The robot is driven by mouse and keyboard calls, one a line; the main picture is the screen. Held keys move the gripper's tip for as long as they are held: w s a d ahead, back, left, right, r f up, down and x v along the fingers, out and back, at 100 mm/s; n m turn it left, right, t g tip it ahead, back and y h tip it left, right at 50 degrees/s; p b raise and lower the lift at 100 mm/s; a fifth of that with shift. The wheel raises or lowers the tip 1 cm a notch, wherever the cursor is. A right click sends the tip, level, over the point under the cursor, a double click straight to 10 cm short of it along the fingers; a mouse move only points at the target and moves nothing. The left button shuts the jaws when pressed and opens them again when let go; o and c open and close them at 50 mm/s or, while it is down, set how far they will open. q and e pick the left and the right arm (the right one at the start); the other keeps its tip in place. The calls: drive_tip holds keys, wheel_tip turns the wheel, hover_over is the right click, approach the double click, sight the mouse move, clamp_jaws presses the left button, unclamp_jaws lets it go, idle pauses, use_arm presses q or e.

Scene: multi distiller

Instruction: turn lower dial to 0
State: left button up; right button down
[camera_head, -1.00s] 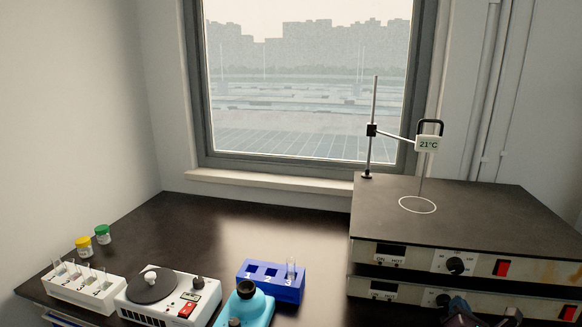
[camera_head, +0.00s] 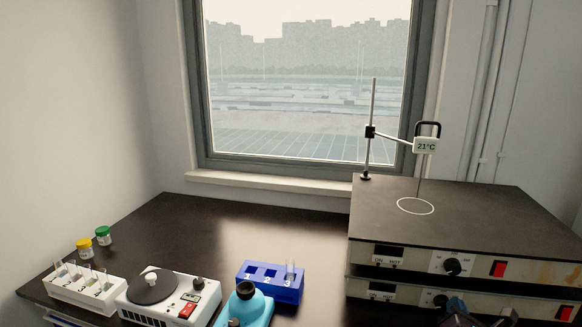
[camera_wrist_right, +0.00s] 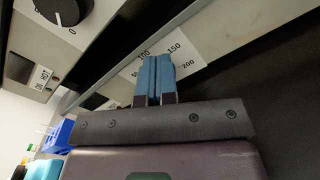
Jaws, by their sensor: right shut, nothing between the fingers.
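Two hotplate units are stacked at the right of the head view. The lower dial (camera_head: 429,298) is a dark knob on the lower unit's front panel (camera_head: 357,290), partly covered by my right gripper (camera_head: 454,306). In the wrist view its white scale plate (camera_wrist_right: 190,47) shows the marks 100, 150 and 200. The knob is hidden there behind the blue fingertips of my right gripper (camera_wrist_right: 155,62), so its setting cannot be read. These fingers are together, with nothing seen between them, in front of the scale. My left gripper is out of view.
The upper dial (camera_head: 453,266) and red switch (camera_head: 498,268) sit just above. A stand with a 21°C display (camera_head: 426,146) is on the top plate. A blue tube rack (camera_head: 272,281), a white centrifuge-like device (camera_head: 160,297) and a white rack (camera_head: 84,290) stand left.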

drive_tip(key=shift+w+a+r, duration=0.35)
drive_tip(key=shift+r, duration=0.15)
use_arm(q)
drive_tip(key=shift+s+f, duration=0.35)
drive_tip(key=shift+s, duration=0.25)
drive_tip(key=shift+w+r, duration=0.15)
use_arm(e)
drive_tip(key=shift+a, duration=0.1)
drive_tip(key=shift+r+p, duration=0.35)
drive_tip(key=shift+p, duration=0.05)
drive_tip(key=shift+s+a, duration=0.1)
drive_tip(key=shift+s, duration=0.2)
drive_tip(key=shift+s+a+f+p, duration=0.15)
drive_tip(key=shift+s+p, duration=0.15)
drive_tip(key=shift+s, duration=0.05)
drive_tip(key=shift+d+f+v, duration=0.15)
drive_tip(key=shift+v, duration=0.85)
drive_tip(key=shift+d+f+v, duration=0.1)
drive_tip(key=shift+d+v, duration=0.1)
drive_tip(key=shift+v, duration=0.8)
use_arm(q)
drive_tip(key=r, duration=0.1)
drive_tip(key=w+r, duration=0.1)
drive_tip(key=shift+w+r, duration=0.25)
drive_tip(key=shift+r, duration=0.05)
use_arm(e)
drive_tip(key=shift+s, duration=0.15)
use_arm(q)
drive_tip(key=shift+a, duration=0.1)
